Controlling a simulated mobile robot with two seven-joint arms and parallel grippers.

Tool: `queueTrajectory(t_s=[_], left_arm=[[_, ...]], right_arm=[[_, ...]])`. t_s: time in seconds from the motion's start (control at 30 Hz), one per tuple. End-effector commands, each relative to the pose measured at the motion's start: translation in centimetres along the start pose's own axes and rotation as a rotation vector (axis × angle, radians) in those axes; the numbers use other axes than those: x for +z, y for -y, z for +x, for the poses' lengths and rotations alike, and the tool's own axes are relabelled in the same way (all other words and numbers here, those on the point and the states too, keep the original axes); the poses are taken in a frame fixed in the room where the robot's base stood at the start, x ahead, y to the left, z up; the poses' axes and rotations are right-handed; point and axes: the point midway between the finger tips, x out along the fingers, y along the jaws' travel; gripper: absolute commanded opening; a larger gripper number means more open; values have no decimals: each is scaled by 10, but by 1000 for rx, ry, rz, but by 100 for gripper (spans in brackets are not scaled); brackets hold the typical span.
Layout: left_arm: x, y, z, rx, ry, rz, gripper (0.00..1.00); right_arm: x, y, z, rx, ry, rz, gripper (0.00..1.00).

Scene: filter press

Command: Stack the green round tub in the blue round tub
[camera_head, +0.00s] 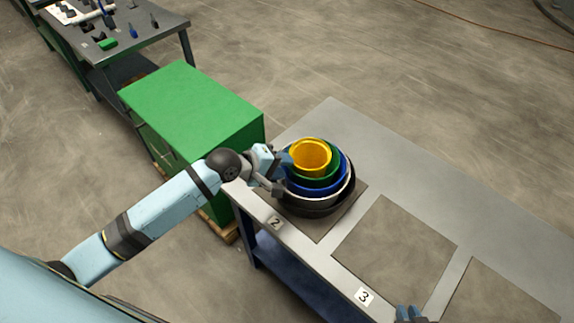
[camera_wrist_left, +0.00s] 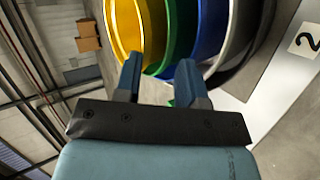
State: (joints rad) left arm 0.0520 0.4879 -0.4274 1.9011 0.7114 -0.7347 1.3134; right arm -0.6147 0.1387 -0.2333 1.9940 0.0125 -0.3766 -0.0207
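The green round tub (camera_head: 331,175) sits nested inside the blue round tub (camera_head: 343,183), in a stack on the table's panel marked 2. A yellow tub (camera_head: 311,157) sits inside the green one. My left gripper (camera_head: 284,170) is at the stack's left side, by the rims. In the left wrist view its fingers (camera_wrist_left: 159,80) are apart, one near the yellow rim and one in front of the blue tub; the green tub (camera_wrist_left: 180,35) shows between them. Contact cannot be told. My right gripper (camera_head: 411,315) shows only its tips at the bottom edge.
A white tub (camera_head: 341,197) and a dark outer tub (camera_head: 318,210) surround the blue one. The panel by label 3 (camera_head: 395,250) is empty. A green cabinet (camera_head: 190,105) stands left of the table, and a bench with tools (camera_head: 115,35) lies beyond.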

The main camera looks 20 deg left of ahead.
Motion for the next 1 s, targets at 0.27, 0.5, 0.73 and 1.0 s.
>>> queueTrajectory(t_s=[0.27, 0.5, 0.73, 1.0], left_arm=[[0, 2, -61, -2, -1, 2, 37], [0, 1, -92, -2, 0, 1, 37], [17, 38, -82, 5, -61, 193, 37], [81, 143, -63, -121, -235, 856, 37]], right_arm=[[3, 1, 2, -2, 1, 1, 19], [5, 2, 3, -3, 1, 1, 19], [5, 1, 3, -3, 1, 1, 19], [5, 1, 3, -2, 2, 0, 19]])
